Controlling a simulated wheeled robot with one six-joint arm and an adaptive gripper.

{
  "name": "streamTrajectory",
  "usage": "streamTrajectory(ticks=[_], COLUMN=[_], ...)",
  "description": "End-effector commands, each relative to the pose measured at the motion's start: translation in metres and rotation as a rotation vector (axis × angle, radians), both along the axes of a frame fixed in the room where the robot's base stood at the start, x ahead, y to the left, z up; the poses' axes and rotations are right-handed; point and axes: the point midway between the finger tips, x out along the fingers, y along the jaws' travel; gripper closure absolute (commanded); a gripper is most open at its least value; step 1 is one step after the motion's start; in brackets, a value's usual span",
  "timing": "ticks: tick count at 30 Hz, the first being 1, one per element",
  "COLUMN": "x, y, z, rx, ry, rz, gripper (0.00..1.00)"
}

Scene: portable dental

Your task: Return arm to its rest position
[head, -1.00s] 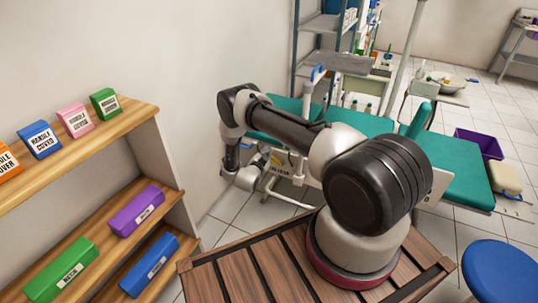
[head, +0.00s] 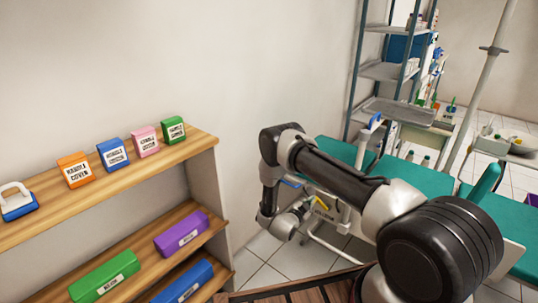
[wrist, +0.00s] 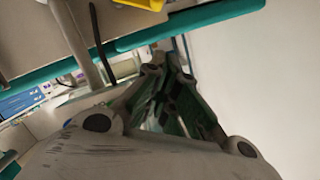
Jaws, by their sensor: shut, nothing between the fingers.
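My arm reaches from the lower right of the head view toward the middle, bent with its wrist hanging down beside the teal dental chair (head: 345,152). In the head view the gripper end is small and partly hidden by the arm. In the wrist view my gripper (wrist: 168,62) points forward with its fingers together and nothing between them. The underside of a teal-edged surface (wrist: 190,27) crosses the top of the wrist view, close beyond the fingertips.
A wooden shelf (head: 80,212) at left holds orange (head: 75,170), blue (head: 112,153), pink (head: 145,141) and green (head: 173,129) boxes. A metal rack (head: 385,72) stands behind the chair. White tiled floor (head: 262,278) shows between shelf and chair.

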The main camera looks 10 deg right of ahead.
Motion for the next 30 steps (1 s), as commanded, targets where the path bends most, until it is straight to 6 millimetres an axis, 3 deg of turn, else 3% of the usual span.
streamTrajectory(ticks=[2, 6, 10, 12, 14, 17, 20, 25, 30], x=[0.000, -0.002, -0.035, -0.050, -0.060, -0.073, -0.086, -0.113, -0.155], y=[0.001, 0.017, 0.039, 0.056, 0.072, 0.097, 0.118, 0.137, 0.131], z=[-0.006, -0.046, -0.100, -0.113, -0.112, -0.092, -0.054, 0.043, 0.155], rx=[0.005, 0.082, 0.172, 0.221, 0.262, 0.326, 0.374, 0.419, 0.412], ry=[0.032, 0.199, 0.471, 0.607, 0.712, 0.876, 1.014, 1.213, 1.368], rz=[0.008, 0.083, 0.215, 0.299, 0.373, 0.504, 0.631, 0.843, 1.021], gripper=[1.00, 1.00, 1.00, 1.00, 1.00, 1.00, 1.00, 1.00, 1.00])
